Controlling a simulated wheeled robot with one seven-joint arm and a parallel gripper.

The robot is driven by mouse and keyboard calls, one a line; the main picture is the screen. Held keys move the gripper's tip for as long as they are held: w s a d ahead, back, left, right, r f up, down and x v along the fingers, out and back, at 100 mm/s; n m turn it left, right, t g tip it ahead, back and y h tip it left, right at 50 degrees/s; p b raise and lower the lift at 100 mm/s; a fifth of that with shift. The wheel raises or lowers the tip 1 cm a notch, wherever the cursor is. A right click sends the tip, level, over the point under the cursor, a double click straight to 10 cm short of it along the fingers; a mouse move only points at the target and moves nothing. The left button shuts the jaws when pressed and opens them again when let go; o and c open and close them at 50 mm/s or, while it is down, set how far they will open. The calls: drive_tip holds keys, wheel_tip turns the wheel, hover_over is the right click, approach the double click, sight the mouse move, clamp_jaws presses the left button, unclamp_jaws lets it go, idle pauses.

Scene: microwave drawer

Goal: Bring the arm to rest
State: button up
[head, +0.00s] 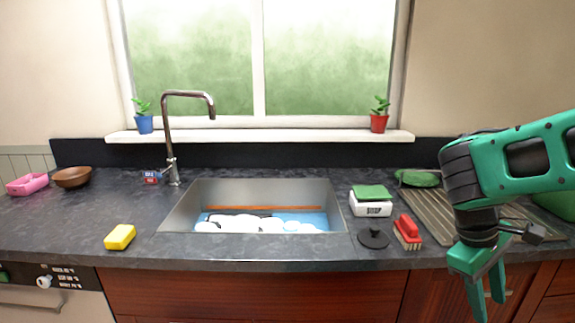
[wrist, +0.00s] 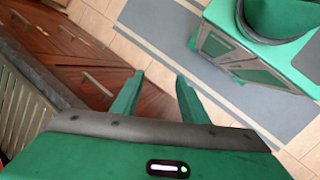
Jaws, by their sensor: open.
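My gripper (head: 487,296) hangs at the right in the head view, in front of the counter's front edge, with its fingers pointing down. Its green fingers are apart and nothing is between them. In the wrist view my gripper (wrist: 156,88) also shows two spread fingers with the floor and cabinet fronts below. My green arm comes in from the right edge of the head view, bent down at the dark wrist joint.
The dark counter (head: 300,256) holds a sink (head: 172,215), a yellow sponge (head: 120,237), a red brush (head: 408,232), a black sink plug (head: 373,238), a white box (head: 370,208) with a green cloth and a drying rack (head: 432,218). Wooden drawers (wrist: 62,52) lie below my gripper.

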drive_tip(key=s+d+m+t+y, duration=0.1)
drive_tip(key=s+m+y, duration=0.3)
drive_tip(key=s+m, duration=0.7)
drive_tip(key=shift+s+d+f+t, duration=0.25)
drive_tip(key=shift+s+d+t, duration=0.05)
drive_tip(key=shift+s+d, duration=0.25)
